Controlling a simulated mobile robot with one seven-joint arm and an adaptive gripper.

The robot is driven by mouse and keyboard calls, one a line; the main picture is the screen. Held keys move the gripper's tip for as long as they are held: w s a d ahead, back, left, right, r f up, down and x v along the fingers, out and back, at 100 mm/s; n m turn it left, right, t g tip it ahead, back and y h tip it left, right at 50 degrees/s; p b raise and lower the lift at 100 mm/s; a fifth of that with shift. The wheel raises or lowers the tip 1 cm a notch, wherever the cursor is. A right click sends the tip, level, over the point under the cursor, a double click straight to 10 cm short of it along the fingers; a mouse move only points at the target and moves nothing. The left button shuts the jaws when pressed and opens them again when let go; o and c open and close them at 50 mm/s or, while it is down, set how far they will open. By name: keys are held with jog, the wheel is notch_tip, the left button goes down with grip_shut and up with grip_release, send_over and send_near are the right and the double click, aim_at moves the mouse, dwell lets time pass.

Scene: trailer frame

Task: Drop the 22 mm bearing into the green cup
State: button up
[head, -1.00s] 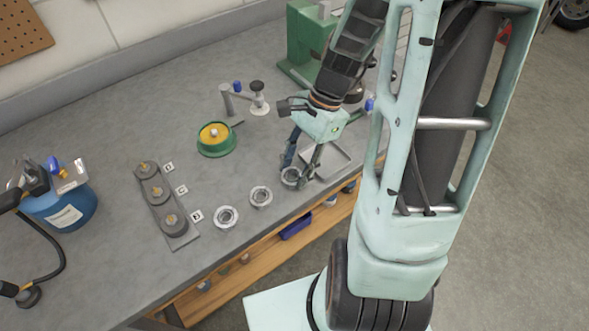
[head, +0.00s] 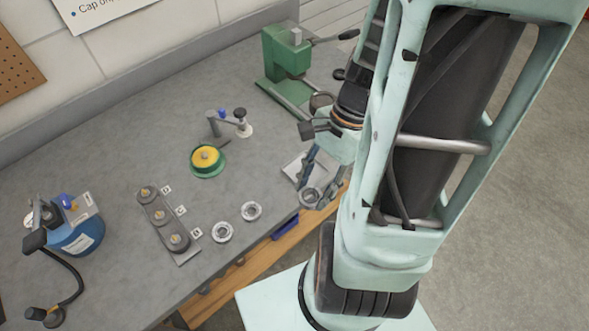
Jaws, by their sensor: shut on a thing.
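My gripper (head: 312,192) is shut on a metal ring-shaped bearing (head: 309,198), near the front edge of the workbench. The bearing's height above the bench is hard to tell. Two similar bearings lie on the bench to its left, one nearer (head: 251,211) and one farther (head: 222,232). No size marking is readable on any of them. A round green cup (head: 208,174) with a yellow inside stands farther back on the bench, to the left of my gripper and apart from it.
A shallow tray (head: 291,168) lies behind my gripper, partly hidden. A plate with several posts (head: 187,257) and small labels lies at left. A small stand (head: 213,124) is behind the cup, a green press (head: 288,57) at the back. Bare bench lies between cup and bearings.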

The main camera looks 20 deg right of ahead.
jog(key=shift+s+d+r+p, duration=0.2)
jog(key=shift+s+r, duration=0.1)
jog(key=shift+s, duration=0.25)
jog(key=shift+s+d+r+p, duration=0.2)
jog(key=shift+s+r, duration=0.1)
jog(key=shift+s, duration=0.2)
jog(key=shift+s+d+r+p, duration=0.1)
jog(key=shift+s+r+p, duration=0.1)
jog(key=shift+r+p, duration=0.65)
jog(key=shift+s+d+r+p, duration=0.1)
jog(key=shift+s+r+p, duration=0.1)
jog(key=shift+r+p, duration=0.65)
